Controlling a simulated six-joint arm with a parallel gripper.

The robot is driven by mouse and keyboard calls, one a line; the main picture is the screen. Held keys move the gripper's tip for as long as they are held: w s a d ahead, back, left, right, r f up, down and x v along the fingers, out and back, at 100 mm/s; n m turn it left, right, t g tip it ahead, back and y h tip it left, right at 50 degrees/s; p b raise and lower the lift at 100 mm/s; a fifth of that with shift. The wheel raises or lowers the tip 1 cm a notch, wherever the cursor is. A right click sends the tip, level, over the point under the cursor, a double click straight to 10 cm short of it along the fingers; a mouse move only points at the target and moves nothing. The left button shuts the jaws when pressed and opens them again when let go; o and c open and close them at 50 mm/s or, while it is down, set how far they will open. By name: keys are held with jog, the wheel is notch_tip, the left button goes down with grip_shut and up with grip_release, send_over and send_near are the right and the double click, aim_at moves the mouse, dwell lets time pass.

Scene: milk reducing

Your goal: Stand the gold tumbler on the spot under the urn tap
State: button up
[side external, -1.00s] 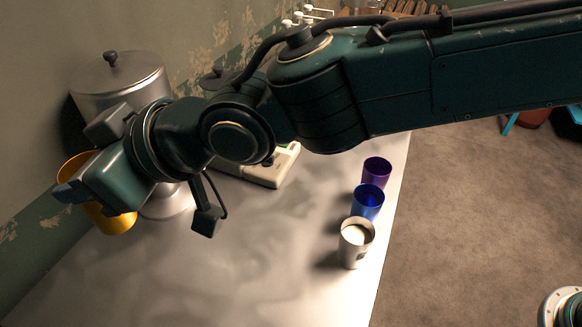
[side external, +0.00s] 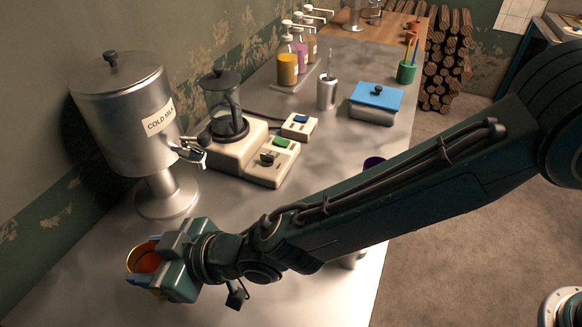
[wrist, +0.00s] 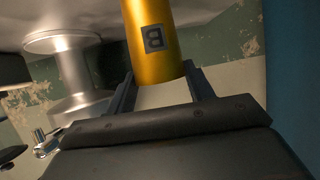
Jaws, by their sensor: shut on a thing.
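The gold tumbler (side external: 141,254) is at the lower left in the side external view, with its orange inside showing. My gripper (side external: 150,281) is shut on the tumbler, one finger on each side in the wrist view (wrist: 162,88). The silver urn (side external: 122,115), labelled COLD MILK, stands behind the gripper on a round-footed pedestal. Its tap (side external: 190,152) points right, well apart from the tumbler. The counter spot below the tap shows bare; no marking is clear.
A cream machine with a glass jug (side external: 228,110) and control boxes (side external: 272,160) stand right of the urn. A blue-lidded box (side external: 375,100), a utensil holder (side external: 327,92) and pump bottles (side external: 288,68) are farther back. My arm hides most of the cups along the right edge; a purple rim (side external: 373,163) shows.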

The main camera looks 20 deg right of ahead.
jog(key=w+d, duration=0.9)
jog(key=w, duration=0.1)
jog(key=shift+w+d, duration=0.25)
jog(key=shift+w, duration=0.05)
jog(key=w+d, duration=0.1)
jog(key=w+d+f, duration=0.1)
jog(key=shift+w+d+f, duration=0.2)
jog(key=shift+w+d, duration=0.1)
jog(key=shift+w, duration=0.1)
jog(key=shift+f, duration=0.1)
jog(key=o, duration=1.3)
jog(key=shift+o, duration=0.2)
